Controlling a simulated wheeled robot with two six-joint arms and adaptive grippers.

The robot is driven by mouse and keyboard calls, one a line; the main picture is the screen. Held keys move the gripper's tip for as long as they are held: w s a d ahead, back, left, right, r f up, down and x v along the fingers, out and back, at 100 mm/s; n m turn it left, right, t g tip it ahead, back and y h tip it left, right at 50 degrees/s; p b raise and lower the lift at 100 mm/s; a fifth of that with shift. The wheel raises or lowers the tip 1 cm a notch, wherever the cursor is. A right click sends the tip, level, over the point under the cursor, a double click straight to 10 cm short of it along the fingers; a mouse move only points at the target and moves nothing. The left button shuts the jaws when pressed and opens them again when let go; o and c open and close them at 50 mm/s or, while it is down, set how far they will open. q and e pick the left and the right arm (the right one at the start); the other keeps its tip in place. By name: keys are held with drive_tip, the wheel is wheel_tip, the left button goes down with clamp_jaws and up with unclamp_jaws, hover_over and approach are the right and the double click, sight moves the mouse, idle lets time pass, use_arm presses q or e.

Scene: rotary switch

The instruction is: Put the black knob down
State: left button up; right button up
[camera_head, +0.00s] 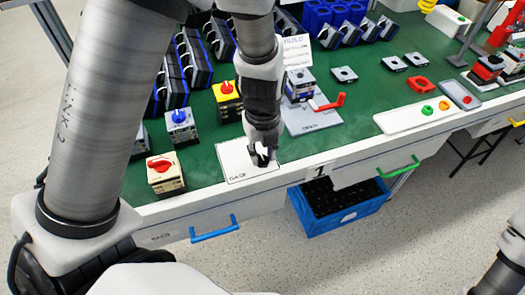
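My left gripper (262,156) points down over the white pad marked BASE (237,167) near the table's front edge. Its dark fingertips are at or just above the pad, with a bright patch showing between the finger parts. Something dark is at the fingertips, but I cannot separate a black knob from the dark fingers, nor tell whether they hold it. My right arm shows only in part at the lower right corner; its fingertips are out of view.
A white tray (400,120) holds coloured buttons. A blue crate (341,217) sits below the table.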

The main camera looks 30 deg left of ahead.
sight(262, 157)
use_arm(q)
drive_tip(key=shift+s+r, duration=0.1)
drive_tip(key=shift+r, duration=0.2)
wheel_tip(262, 157, up, 12)
drive_tip(key=p, duration=0.2)
